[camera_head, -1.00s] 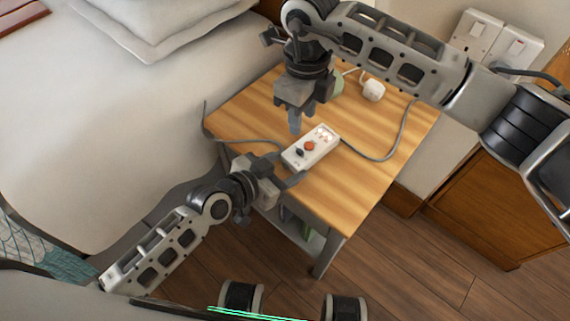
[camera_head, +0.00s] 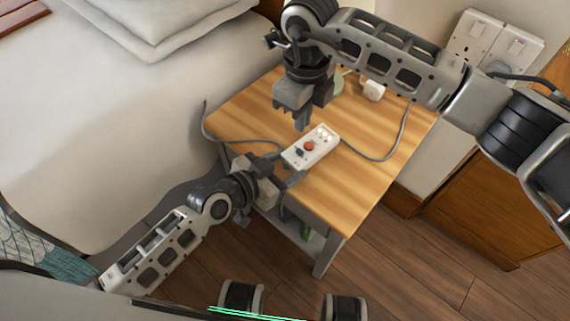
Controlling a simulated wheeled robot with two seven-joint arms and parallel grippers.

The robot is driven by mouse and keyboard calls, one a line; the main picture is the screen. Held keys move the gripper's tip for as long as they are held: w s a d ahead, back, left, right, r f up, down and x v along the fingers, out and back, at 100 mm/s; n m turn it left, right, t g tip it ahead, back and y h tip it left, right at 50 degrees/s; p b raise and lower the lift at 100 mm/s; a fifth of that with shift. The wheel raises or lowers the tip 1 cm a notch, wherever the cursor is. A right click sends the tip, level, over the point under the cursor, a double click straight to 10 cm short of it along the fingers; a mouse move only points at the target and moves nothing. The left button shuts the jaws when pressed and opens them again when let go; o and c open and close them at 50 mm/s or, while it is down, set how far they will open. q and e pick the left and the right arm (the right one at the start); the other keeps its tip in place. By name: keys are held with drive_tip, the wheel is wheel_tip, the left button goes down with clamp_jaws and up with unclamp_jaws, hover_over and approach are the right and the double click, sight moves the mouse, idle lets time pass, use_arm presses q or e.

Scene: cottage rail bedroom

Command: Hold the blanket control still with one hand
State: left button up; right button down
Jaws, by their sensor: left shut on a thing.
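The blanket control (camera_head: 316,152) is a white oblong box with an orange-red round button, a dark knob and pale markings on top. It lies on the wooden bedside table (camera_head: 365,190), with a grey cable at each side. My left gripper (camera_head: 288,168) is shut on the near left end of the control, low at the table's edge. My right gripper (camera_head: 302,124) points down just above and behind the control, its fingers close together with nothing seen between them. Whether its tips touch the control cannot be told.
A white plug-like item (camera_head: 373,90) and a partly hidden pale green object (camera_head: 338,84) are at the back of the table. The bed (camera_head: 90,130) is at the left, wall sockets (camera_head: 496,42) at the upper right. The table's right side is clear.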

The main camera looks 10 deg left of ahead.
sight(300, 150)
drive_tip(key=shift+f+m, duration=0.5)
drive_tip(key=shift+f, duration=2.8)
drive_tip(key=shift+f, duration=0.6)
drive_tip(key=shift+s+a, duration=0.65)
drive_tip(key=shift+s, duration=0.2)
wheel_tip(300, 150, up, 6)
idle(0.9)
use_arm(q)
drive_tip(key=o, duration=1.1)
